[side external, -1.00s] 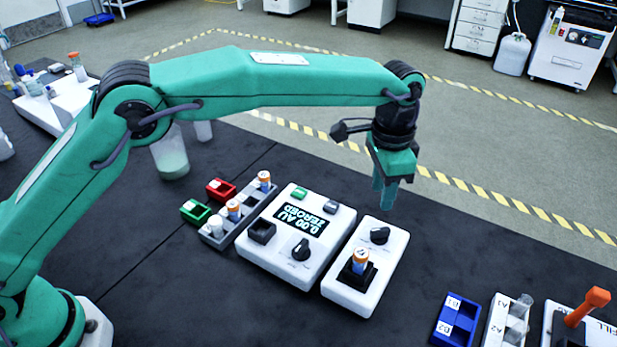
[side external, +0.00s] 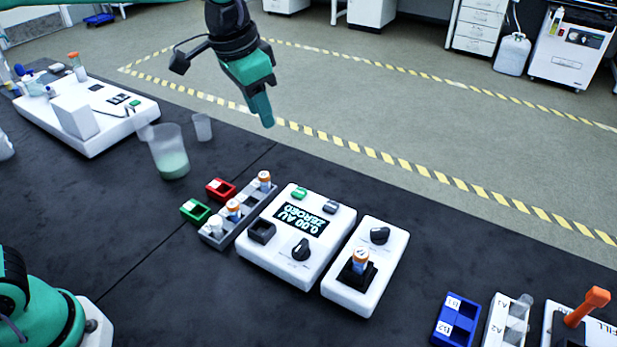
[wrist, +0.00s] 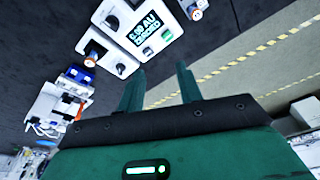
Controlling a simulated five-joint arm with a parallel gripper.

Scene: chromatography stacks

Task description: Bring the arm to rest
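My gripper (side external: 266,120) hangs high above the bench's far edge in the side view, pointing down and tilted, clear of everything. In the wrist view my gripper (wrist: 160,68) shows two fingers standing apart with nothing between them, so it is open and empty. The upper arm runs along the top edge of the side view and is mostly out of frame.
Below stand a white meter with a display (side external: 305,214), a white knob unit (side external: 391,258) with an orange-capped vial (side external: 360,260), and a grey vial rack (side external: 221,236). A beaker (side external: 168,148) stands left. A blue rack (side external: 456,318) sits front right.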

